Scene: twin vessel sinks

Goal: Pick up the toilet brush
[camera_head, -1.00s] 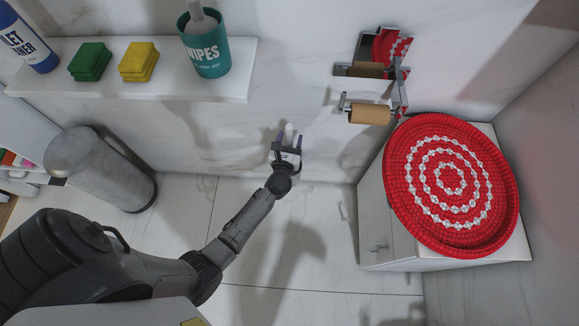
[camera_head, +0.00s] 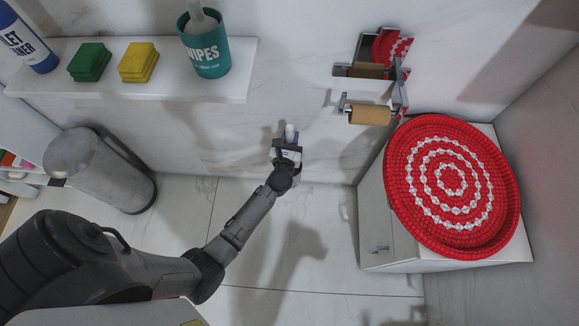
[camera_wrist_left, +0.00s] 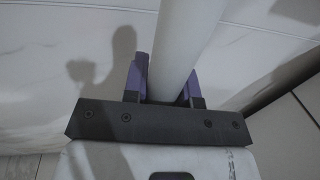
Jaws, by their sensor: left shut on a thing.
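The toilet brush shows as a white upright handle (camera_head: 289,130) near the wall in the head view; its lower part is hidden behind my gripper. In the left wrist view the white handle (camera_wrist_left: 185,45) runs up between the two purple-padded fingers. My left gripper (camera_head: 287,143) is shut on this handle; its fingers also show in the left wrist view (camera_wrist_left: 164,88). My right gripper is in neither view.
A shelf (camera_head: 130,88) holds a wipes tub (camera_head: 206,57), a green sponge stack (camera_head: 90,62) and a yellow one (camera_head: 138,62). A grey bin (camera_head: 95,170) stands left. A toilet-paper holder (camera_head: 369,114) and a cabinet with a red woven tray (camera_head: 452,185) are right.

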